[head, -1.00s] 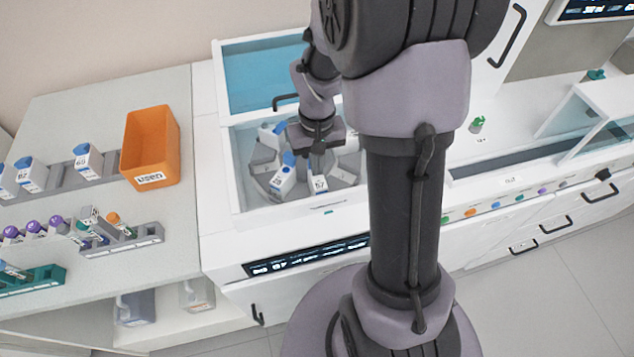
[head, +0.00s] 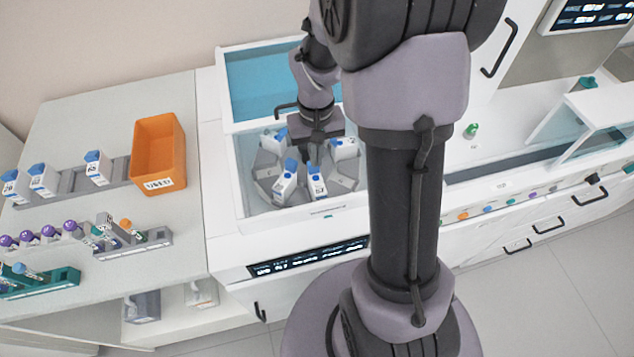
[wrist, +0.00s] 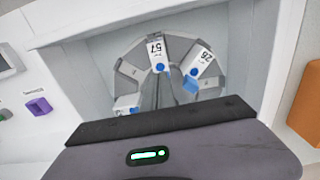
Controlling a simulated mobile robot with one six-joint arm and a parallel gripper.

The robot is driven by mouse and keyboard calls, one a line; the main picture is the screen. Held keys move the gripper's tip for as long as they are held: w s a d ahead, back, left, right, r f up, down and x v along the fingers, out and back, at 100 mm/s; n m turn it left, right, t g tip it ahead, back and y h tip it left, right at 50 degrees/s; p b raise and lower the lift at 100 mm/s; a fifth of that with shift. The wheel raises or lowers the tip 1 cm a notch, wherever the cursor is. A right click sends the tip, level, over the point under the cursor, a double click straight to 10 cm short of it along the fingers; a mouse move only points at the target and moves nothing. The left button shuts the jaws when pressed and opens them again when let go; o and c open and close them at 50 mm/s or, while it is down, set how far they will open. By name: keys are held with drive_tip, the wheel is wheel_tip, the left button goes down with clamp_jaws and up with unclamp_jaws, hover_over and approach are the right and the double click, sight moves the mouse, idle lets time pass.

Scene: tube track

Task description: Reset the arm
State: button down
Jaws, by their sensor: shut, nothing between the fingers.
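My gripper (head: 318,150) hangs over the round grey carousel (head: 262,183) inside the white machine with a raised blue lid. It is shut with nothing in it, and its fingers are partly hidden by its own body. White cartons with blue caps stand in the carousel: one (head: 285,187) at front left, one (head: 316,187) at front centre, one (head: 344,150) at right, and another partly hidden at the back left. In the wrist view, carton 57 (wrist: 159,50) and carton 26 (wrist: 199,65) show beyond the gripper body, with another carton (wrist: 126,103) at left.
The open blue lid (head: 260,80) stands behind the carousel. On the left bench are an orange bin (head: 158,158), a grey rack of cartons (head: 65,182) and tube racks (head: 135,243). A white counter with a green-capped item (head: 471,130) lies to the right.

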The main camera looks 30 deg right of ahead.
wheel_tip(320, 180, up, 2)
drive_tip(key=shift+p, duration=0.5)
